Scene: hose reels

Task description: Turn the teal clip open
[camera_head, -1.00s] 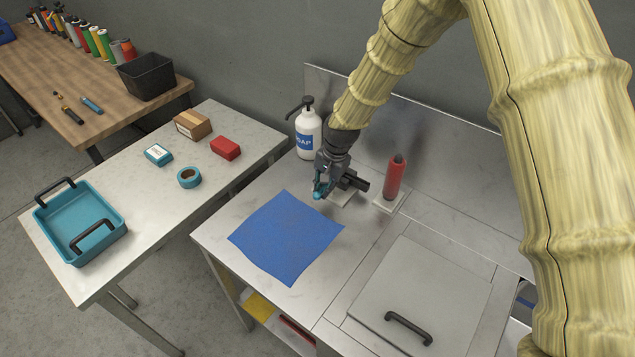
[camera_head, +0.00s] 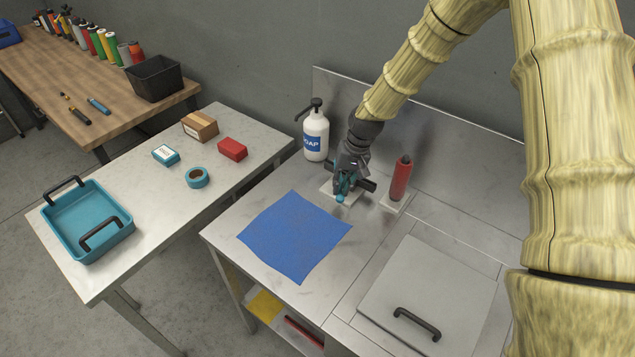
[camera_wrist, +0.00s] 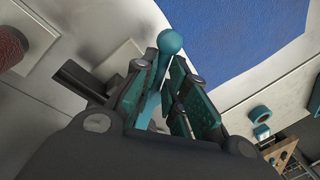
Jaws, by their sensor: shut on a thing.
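The teal clip (camera_wrist: 165,55) is a lever with a round knob at its end. In the wrist view its stem runs between my fingers and the knob sticks out past them. My gripper (camera_wrist: 165,90) is shut on this lever. In the head view my gripper (camera_head: 345,184) covers most of the clip, and only its teal knob (camera_head: 341,198) shows clearly, toward the front. A black bar (camera_wrist: 80,80) sticks out beside my fingers, above a pale base plate (camera_wrist: 122,60). The clip's pivot is hidden.
A blue cloth (camera_head: 292,236) lies in front and to the left. A soap bottle (camera_head: 316,138) stands behind to the left. A red cylinder (camera_head: 400,180) stands close on the right. A lid with a black handle (camera_head: 416,325) lies front right.

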